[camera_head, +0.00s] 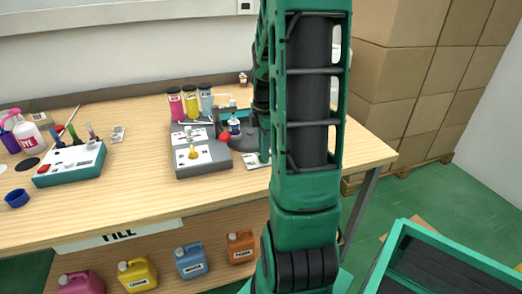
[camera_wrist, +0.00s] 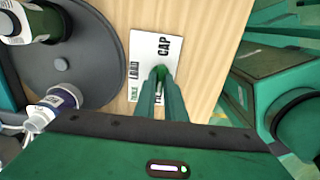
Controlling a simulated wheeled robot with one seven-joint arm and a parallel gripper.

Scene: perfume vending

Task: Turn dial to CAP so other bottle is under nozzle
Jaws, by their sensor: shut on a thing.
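The white dial card (camera_wrist: 143,52) lies flat on the table, with LOAD and CAP printed on it and a third word partly hidden by my fingers. My gripper (camera_wrist: 158,76) is shut on the green dial knob (camera_wrist: 158,70) over the card; the fingers hide most of the knob, so its pointing direction cannot be told. The dark round turntable (camera_wrist: 88,62) is left of the card and carries a bottle with a green and white label (camera_wrist: 38,24) and a white-capped purple bottle (camera_wrist: 54,106). In the head view a bottle (camera_head: 234,125) stands on it. I cannot tell which is under the nozzle.
A grey machine (camera_head: 204,158) with pink, yellow and blue cylinders (camera_head: 191,103) behind it stands left of the turntable. A teal-edged console (camera_head: 70,164) is further left. Coloured jugs (camera_head: 190,261) sit below the table. Cardboard boxes (camera_head: 390,85) are stacked at right.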

